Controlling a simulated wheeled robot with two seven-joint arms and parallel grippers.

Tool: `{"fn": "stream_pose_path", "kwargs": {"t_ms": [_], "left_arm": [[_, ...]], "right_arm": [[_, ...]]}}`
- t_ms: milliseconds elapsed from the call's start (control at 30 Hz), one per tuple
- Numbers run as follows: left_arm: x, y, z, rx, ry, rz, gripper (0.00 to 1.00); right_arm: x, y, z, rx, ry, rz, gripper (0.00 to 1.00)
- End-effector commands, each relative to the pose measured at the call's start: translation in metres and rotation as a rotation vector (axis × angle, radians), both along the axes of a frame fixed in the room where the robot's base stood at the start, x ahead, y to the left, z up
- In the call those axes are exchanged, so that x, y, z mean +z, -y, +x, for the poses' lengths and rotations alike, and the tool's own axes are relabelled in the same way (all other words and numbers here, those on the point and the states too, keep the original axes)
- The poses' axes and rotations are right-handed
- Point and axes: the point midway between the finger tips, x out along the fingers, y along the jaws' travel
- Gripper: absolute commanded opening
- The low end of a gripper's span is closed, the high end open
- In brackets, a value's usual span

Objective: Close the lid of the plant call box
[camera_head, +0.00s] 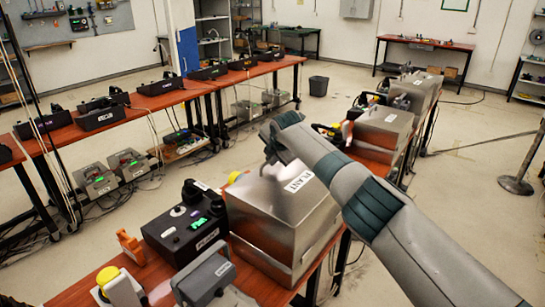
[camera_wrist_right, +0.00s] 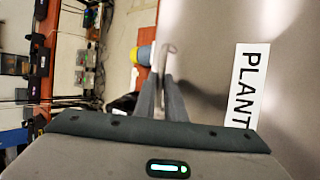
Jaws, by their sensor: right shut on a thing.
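The plant call box (camera_head: 272,243) is a shiny metal box on the red-brown table at the front. Its lid (camera_head: 312,209) carries a white PLANT label and lies over the box; I cannot tell whether a small gap is left. The lid also fills the right side of the right wrist view (camera_wrist_right: 215,60). My right gripper (camera_head: 270,163) reaches in from the right, over the lid's far left part. Its fingers (camera_wrist_right: 168,55) are shut on the lid's small metal handle. The grip itself is small and partly hidden by the hand. My left gripper is not clearly seen.
A black PLANT phone (camera_head: 185,232) stands left of the box. An orange stand (camera_head: 130,246), a yellow-topped device (camera_head: 112,281) and a grey device (camera_head: 204,281) are close by. Another metal box (camera_head: 383,128) stands farther back. The floor to the right is open.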

Motion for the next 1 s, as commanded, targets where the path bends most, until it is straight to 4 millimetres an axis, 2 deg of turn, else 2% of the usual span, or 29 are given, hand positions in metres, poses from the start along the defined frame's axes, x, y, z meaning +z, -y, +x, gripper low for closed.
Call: {"fn": "stream_pose_path", "kwargs": {"t_ms": [33, 167, 200, 267, 300, 600, 1000], "left_arm": [[0.000, 0.004, -0.001, 0.000, -0.001, -0.004, 0.45], [0.000, 0.006, -0.001, -0.003, -0.001, -0.006, 0.45], [0.000, 0.005, -0.001, -0.002, -0.001, -0.005, 0.45], [0.000, 0.004, -0.002, -0.002, -0.003, -0.003, 0.45], [0.000, 0.003, -0.003, -0.003, -0.004, -0.003, 0.45], [0.000, -0.011, 0.002, -0.002, 0.001, 0.011, 0.45], [-0.001, -0.004, 0.001, 0.000, 0.001, 0.004, 0.45]], "right_arm": [[0.014, -0.015, 0.002, 0.019, 0.030, 0.022, 0.00], [0.014, -0.015, 0.002, 0.019, 0.029, 0.023, 0.00], [0.014, -0.015, 0.001, 0.019, 0.029, 0.023, 0.12], [0.013, -0.015, 0.001, 0.019, 0.027, 0.022, 0.27], [0.012, -0.015, 0.001, 0.019, 0.027, 0.022, 0.28], [0.009, -0.014, 0.001, 0.018, 0.024, 0.020, 0.28], [0.010, -0.012, 0.000, 0.016, 0.023, 0.019, 0.28]]}}
